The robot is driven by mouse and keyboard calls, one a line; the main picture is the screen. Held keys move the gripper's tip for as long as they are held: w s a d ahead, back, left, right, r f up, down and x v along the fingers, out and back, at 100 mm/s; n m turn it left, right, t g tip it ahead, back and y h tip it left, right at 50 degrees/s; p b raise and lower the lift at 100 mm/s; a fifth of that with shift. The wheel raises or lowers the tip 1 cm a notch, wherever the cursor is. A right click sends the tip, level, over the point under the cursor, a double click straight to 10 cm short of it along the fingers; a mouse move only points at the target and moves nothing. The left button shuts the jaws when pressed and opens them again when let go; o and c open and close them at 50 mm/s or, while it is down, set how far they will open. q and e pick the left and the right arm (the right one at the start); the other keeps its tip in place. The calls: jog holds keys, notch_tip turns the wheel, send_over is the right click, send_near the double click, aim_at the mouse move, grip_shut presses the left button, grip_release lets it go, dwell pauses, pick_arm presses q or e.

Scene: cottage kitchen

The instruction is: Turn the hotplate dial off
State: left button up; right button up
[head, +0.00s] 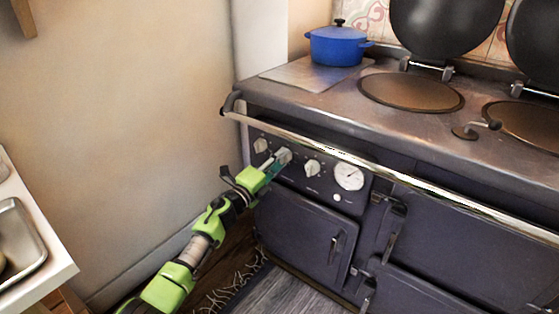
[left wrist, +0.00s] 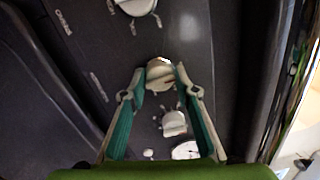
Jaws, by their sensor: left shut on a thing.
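The dark range cooker's control panel (head: 328,192) carries a row of white dials. My left gripper (head: 283,158) reaches the panel from the lower left in the head view and is shut on the middle dial. In the left wrist view the fingertips (left wrist: 160,72) sit on both sides of this middle dial (left wrist: 160,76). A left dial (head: 260,145) and a right dial (head: 312,167) flank it and are free. The labels are too small to read, so I cannot tell which is the hotplate's. My right gripper is not in view.
A chrome rail (head: 400,179) runs along the cooker's front above the panel. A round gauge (head: 349,176) is right of the dials. A blue pot (head: 338,47) stands on the cooker top. A counter with a metal tray (head: 22,240) is at the left.

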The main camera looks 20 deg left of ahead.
pick_arm(q)
jog(key=shift+f, duration=0.15)
jog(key=o, duration=1.1)
jog(key=shift+a, duration=0.1)
jog(key=shift+c, duration=0.2)
jog(key=v, duration=1.2)
jog(key=shift+s, duration=0.1)
